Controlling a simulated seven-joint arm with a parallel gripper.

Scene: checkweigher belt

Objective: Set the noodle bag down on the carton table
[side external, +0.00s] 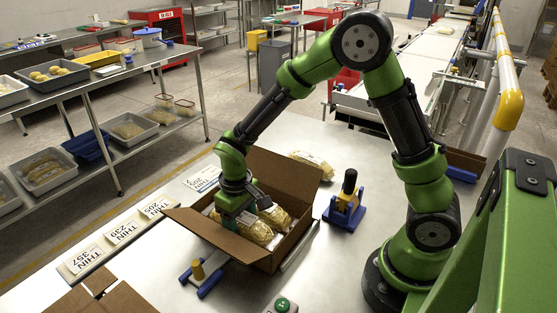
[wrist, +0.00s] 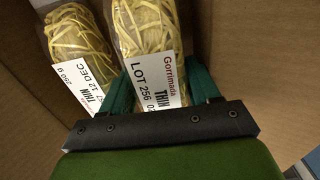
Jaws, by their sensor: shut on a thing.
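My gripper (side external: 238,212) reaches down into an open cardboard carton (side external: 285,172) on the steel table (side external: 335,270). In the wrist view its teal fingers (wrist: 163,88) are shut on a clear noodle bag (wrist: 152,35) with a white label reading Gorrimada, LOT 256, THIN. A second labelled noodle bag (wrist: 78,38) lies beside it on the left, inside the carton. In the side view, bags of yellow noodles (side external: 252,230) show in the carton, partly hidden by the gripper. Whether the held bag touches the carton floor cannot be told.
Another noodle bag (side external: 314,162) lies on the table behind the carton. A blue tape dispenser (side external: 343,212) stands to the right, and another blue stand (side external: 203,277) in front. THIN signs (side external: 120,233) line the left edge.

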